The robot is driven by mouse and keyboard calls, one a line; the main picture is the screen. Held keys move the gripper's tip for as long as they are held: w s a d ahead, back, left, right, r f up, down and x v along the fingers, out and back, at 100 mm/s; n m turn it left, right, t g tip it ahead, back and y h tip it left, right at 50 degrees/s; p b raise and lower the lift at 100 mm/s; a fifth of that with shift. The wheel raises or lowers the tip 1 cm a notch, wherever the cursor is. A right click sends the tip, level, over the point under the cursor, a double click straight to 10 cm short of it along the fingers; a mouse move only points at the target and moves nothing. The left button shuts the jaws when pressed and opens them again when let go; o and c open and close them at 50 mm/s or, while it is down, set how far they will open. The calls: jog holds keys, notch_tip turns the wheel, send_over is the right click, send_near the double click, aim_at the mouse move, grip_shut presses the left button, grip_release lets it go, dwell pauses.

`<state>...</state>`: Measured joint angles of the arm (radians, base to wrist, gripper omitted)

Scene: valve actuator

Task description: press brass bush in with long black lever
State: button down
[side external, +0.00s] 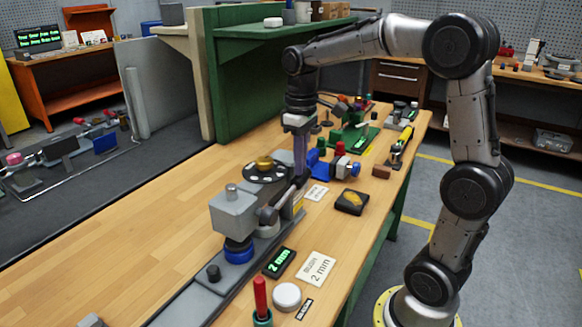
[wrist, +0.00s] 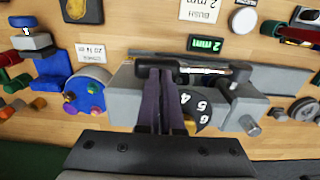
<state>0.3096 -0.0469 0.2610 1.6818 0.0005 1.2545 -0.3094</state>
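The long black lever (side external: 284,199) runs along the near side of the grey press, with a round dark hub at its near end. In the wrist view the lever (wrist: 205,70) lies crosswise at my fingertips. My gripper (side external: 299,181) points down at the lever's far end. Its two dark purple fingers (wrist: 156,72) are close together, with nothing seen between them. I cannot tell whether the tips touch the lever. A brass piece (side external: 264,162), apparently the bush, stands on a black numbered disc (side external: 262,174) behind the lever. My fingers hide part of the disc in the wrist view.
The grey press head (side external: 233,211) stands over a blue ring (side external: 238,250). A green "2 mm" display (side external: 279,263), a "bush 2 mm" card (side external: 316,268) and a white round puck (side external: 287,296) lie nearby. Blue fixtures (side external: 340,165) stand to the right.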

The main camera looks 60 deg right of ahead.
jog(key=shift+a+r, duration=0.4)
jog(key=shift+r, duration=0.7)
jog(key=shift+a+r, duration=0.35)
jog(key=shift+r, duration=0.75)
jog(key=shift+a+r, duration=0.4)
jog(key=shift+r, duration=0.7)
notch_tip(320, 180, up, 5)
jog(key=shift+r, duration=0.1)
